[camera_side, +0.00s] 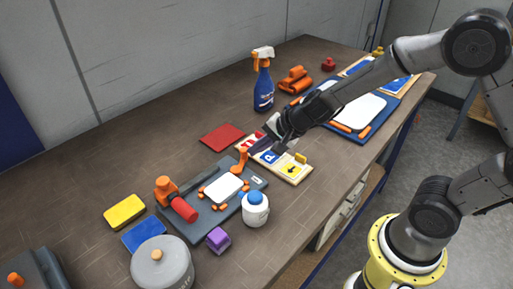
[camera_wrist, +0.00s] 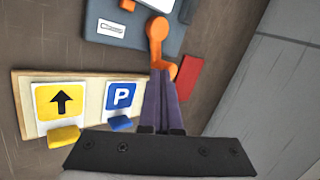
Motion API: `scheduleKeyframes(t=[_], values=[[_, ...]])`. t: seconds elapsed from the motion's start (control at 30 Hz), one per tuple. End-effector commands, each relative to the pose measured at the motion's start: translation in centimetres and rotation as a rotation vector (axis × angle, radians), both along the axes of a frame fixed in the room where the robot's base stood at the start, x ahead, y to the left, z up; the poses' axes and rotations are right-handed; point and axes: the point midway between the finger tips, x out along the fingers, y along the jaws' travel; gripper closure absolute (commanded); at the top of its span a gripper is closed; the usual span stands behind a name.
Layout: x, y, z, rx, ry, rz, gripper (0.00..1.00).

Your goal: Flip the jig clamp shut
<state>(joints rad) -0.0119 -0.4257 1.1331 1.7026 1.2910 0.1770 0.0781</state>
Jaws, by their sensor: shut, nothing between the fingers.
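The jig (camera_side: 258,180) is a blue-grey board on the bench, with a white blank plate (camera_side: 223,188) between small orange stops. An orange clamp lever (camera_side: 243,158) stands up at its far right corner. In the wrist view, the orange lever (camera_wrist: 157,45) lies just past my fingertips, its near end partly hidden by them. My gripper (camera_wrist: 160,76) is shut and empty, close beside the lever; I cannot tell whether they touch. In the side view, my gripper (camera_side: 255,148) is just right of the lever, above a wooden sign rack (camera_side: 292,180).
A red square (camera_side: 221,137) lies behind the jig. An orange and red tool (camera_side: 178,200) is at the jig's left. A spray bottle (camera_side: 263,82) stands at the back. The bench's back left is clear.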

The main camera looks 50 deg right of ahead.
Motion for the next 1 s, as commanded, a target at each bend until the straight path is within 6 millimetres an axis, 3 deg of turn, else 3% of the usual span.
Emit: scheduleKeyframes(t=[1.0], values=[[1.1, -0.3, 0.0, 0.0, 0.001, 0.18, 1.0]])
